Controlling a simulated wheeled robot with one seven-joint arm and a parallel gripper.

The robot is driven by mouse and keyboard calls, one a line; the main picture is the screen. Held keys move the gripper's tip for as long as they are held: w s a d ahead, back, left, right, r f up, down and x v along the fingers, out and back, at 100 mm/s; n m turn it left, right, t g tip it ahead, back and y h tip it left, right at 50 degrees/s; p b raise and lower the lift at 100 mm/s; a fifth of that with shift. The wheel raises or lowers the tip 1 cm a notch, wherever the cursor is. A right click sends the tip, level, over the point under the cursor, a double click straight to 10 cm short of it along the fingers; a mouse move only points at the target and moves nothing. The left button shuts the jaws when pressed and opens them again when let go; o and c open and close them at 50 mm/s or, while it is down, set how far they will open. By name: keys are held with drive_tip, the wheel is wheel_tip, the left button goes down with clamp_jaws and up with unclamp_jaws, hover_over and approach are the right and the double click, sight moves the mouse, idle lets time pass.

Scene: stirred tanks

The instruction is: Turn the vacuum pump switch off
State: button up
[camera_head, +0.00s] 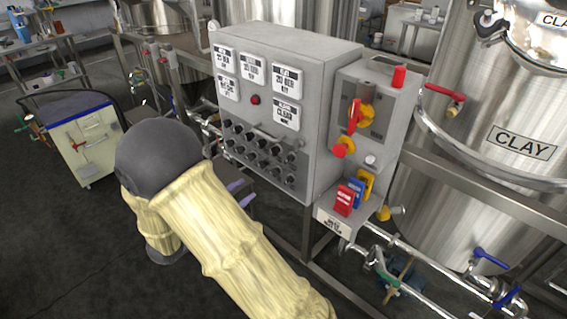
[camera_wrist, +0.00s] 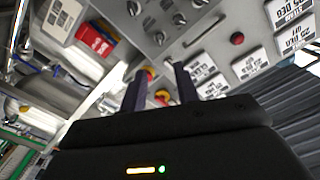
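The grey control cabinet (camera_head: 275,110) carries rows of black rotary switches (camera_head: 262,155) on its lower front; the small labels are too blurred to tell which is the vacuum pump switch. The side box (camera_head: 345,170) on its right has a red handle on a yellow base (camera_head: 355,115) and a red knob on yellow (camera_head: 343,147). My gripper (camera_head: 240,191) shows as purple fingers below the switches, partly behind my arm. In the wrist view my gripper (camera_wrist: 160,75) is open, its fingers apart, with red and yellow knobs (camera_wrist: 162,97) beyond and between them. Contact cannot be told.
White digital displays (camera_head: 252,70) and a red button (camera_head: 255,100) sit above the switches. Steel tank (camera_head: 500,140) and pipes stand right; a cart (camera_head: 85,140) stands left. The dark floor is open at lower left.

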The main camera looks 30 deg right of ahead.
sight(286, 162)
drive_tip(key=p+x, duration=0.1)
drive_tip(key=x, duration=1.4)
drive_tip(key=shift+w+d, duration=0.1)
drive_tip(key=shift+d, duration=0.25)
clamp_jaws()
